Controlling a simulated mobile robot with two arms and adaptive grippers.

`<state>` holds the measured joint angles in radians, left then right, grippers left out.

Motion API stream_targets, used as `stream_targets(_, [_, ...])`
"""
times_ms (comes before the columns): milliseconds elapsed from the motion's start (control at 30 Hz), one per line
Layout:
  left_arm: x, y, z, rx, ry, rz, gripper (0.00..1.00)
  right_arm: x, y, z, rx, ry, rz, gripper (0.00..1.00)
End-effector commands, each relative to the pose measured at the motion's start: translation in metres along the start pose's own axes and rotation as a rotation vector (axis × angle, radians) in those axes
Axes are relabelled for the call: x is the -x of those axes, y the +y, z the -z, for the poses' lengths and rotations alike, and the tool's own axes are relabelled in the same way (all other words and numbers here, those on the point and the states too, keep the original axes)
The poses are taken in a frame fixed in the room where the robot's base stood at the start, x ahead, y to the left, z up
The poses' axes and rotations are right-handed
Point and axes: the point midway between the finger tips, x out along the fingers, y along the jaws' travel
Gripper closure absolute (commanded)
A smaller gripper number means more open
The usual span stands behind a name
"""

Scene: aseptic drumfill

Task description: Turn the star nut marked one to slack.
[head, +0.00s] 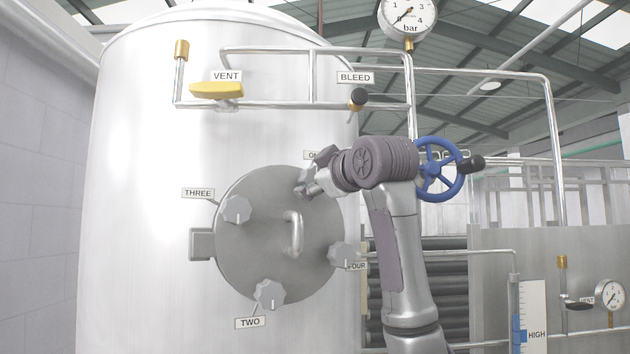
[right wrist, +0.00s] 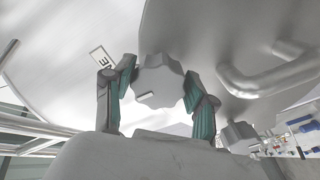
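The star nut marked one is a grey lobed knob (right wrist: 158,82) at the upper right rim of the round hatch cover (head: 262,215). In the head view my right gripper (head: 308,182) hides most of this nut and part of its label (head: 313,155). In the right wrist view the two teal-padded fingers of my right gripper (right wrist: 160,92) lie on either side of the nut, and their tips appear to touch it. A raised pointer mark shows on the nut's face. My left gripper is not in view.
Star nuts three (head: 236,209), two (head: 269,294) and four (head: 343,255) sit around the cover, with a bar handle (head: 294,232) in its middle. The yellow vent lever (head: 217,90), bleed valve (head: 358,97) and pipes are above. A blue handwheel (head: 437,169) is right of my arm.

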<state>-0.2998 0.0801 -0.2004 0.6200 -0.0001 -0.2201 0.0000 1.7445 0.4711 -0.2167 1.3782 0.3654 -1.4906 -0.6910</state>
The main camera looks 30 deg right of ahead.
Motion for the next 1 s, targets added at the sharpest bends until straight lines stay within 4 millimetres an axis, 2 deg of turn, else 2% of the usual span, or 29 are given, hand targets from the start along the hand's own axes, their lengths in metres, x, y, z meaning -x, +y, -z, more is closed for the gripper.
stream_targets(33, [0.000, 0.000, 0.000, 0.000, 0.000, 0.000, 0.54, 0.000, 0.000, 0.000, -0.001, 0.000, 0.000, 0.31])
stream_targets(100, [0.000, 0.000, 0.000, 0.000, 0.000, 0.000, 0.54, 0.000, 0.000, 0.000, -0.001, 0.000, 0.000, 0.23])
stream_targets(467, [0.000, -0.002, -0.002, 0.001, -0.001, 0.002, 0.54, 0.005, 0.001, 0.001, -0.004, 0.003, -0.003, 0.23])
stream_targets(567, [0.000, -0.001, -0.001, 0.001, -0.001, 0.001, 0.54, 0.017, 0.002, 0.001, -0.003, 0.004, -0.004, 0.23])
stream_targets(900, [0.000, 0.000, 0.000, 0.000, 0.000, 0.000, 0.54, 0.087, 0.001, 0.000, -0.003, 0.003, -0.004, 0.23])
stream_targets(1000, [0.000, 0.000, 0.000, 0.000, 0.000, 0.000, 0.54, 0.103, 0.001, 0.001, -0.003, 0.003, -0.004, 0.23])
